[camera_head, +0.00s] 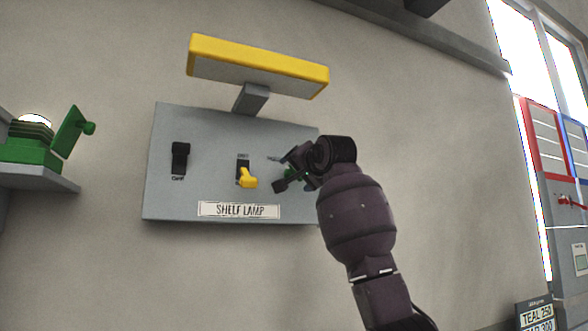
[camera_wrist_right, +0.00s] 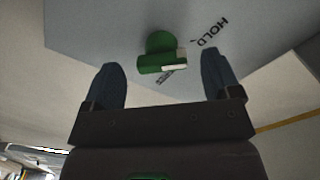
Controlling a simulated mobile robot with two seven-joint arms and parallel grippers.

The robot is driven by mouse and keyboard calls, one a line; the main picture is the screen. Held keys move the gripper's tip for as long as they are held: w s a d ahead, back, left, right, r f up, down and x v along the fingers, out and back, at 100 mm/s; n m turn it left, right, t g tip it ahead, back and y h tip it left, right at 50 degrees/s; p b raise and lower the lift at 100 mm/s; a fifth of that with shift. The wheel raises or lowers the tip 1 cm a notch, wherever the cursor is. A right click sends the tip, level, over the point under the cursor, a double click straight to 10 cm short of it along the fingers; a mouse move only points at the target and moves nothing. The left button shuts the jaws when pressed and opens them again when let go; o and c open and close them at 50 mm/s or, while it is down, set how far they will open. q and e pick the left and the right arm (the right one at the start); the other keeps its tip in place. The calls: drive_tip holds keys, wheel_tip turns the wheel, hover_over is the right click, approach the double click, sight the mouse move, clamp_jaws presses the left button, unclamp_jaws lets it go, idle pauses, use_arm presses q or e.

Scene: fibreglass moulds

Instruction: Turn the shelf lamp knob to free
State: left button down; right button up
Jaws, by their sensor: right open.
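The shelf lamp panel (camera_head: 215,130) is a grey plate on the wall with a "SHELF LAMP" label (camera_head: 238,210). Its green knob (camera_wrist_right: 160,55) has a round base and a bar with a white mark at its right end in the right wrist view. "HOLD" is printed beside the knob; a second label is partly hidden by it and unreadable. My right gripper (camera_wrist_right: 160,60) is open, its fingers on either side of the knob with gaps to it. In the head view my right gripper (camera_head: 284,172) covers most of the knob. My left gripper is not in view.
A black switch (camera_head: 179,157) marked "OFF" and a yellow lever (camera_head: 247,178) sit left of the knob. A yellow-topped lamp (camera_head: 258,68) juts out above the panel. A green device (camera_head: 40,145) stands on a shelf (camera_head: 40,181) at far left.

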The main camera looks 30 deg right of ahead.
sight(294, 173)
drive_tip(key=shift+w+d+p, duration=0.1)
drive_tip(key=shift+w+p, duration=0.4)
drive_tip(key=shift+w, duration=1)
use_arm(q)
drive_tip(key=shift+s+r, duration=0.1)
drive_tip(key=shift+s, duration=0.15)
use_arm(e)
drive_tip(key=c, duration=0.9)
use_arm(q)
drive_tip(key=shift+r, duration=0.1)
